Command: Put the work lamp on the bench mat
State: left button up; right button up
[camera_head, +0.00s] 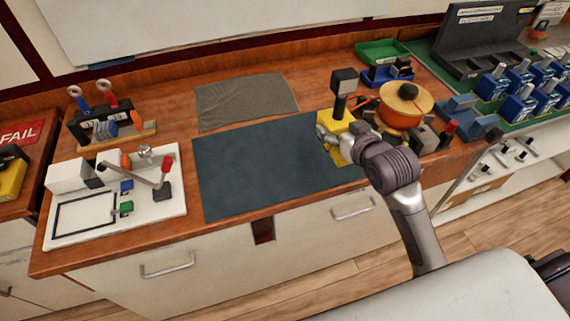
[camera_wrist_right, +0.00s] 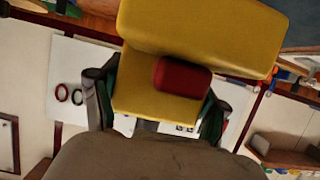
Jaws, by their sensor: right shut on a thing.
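The work lamp (camera_head: 341,117) has a yellow body and a black head on a short stem. It is upright at the right end of the dark blue-green bench mat (camera_head: 255,168). I cannot tell whether it touches the mat or is held just above it. My right gripper (camera_head: 326,136) is shut on the lamp's yellow body, and the arm hides part of it. In the right wrist view the yellow body with a red button (camera_wrist_right: 182,76) sits between the fingers (camera_wrist_right: 155,105). My left gripper is not in view.
A grey cloth (camera_head: 246,100) lies behind the mat. A white board with small parts (camera_head: 170,205) is at the left, with a tool rack (camera_head: 105,128) behind it. An orange reel (camera_head: 403,106) and blue and green trays (camera_head: 382,52) crowd the right. The mat's left and middle are clear.

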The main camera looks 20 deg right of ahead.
jog(key=shift+a+f, duration=0.1)
jog(key=shift+a, duration=0.3)
jog(key=w+a+f, duration=0.1)
jog(key=a+f, duration=0.1)
jog(key=a, duration=0.1)
jog(key=w+a+f+p, duration=0.1)
jog(key=w+a+f, duration=0.1)
jog(key=a, duration=0.1)
jog(key=w+a+f, duration=0.2)
jog(key=a, duration=0.1)
jog(key=shift+w+f+p, duration=0.1)
jog(key=shift+f+p, duration=0.15)
jog(key=shift+p, duration=0.05)
jog(key=shift+w+a+f, duration=0.1)
jog(key=shift+a+f, duration=0.1)
notch_tip(320, 180, down, 3)
jog(key=shift+f+p, duration=0.1)
jog(key=shift+p, duration=0.25)
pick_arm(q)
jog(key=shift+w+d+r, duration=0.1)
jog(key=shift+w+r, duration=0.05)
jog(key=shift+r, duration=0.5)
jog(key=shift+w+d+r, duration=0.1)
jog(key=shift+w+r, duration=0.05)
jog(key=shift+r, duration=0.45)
pick_arm(e)
jog(key=shift+f, duration=0.35)
jog(key=shift+f, duration=0.1)
jog(key=o, duration=1.6)
jog(key=shift+f, duration=0.15)
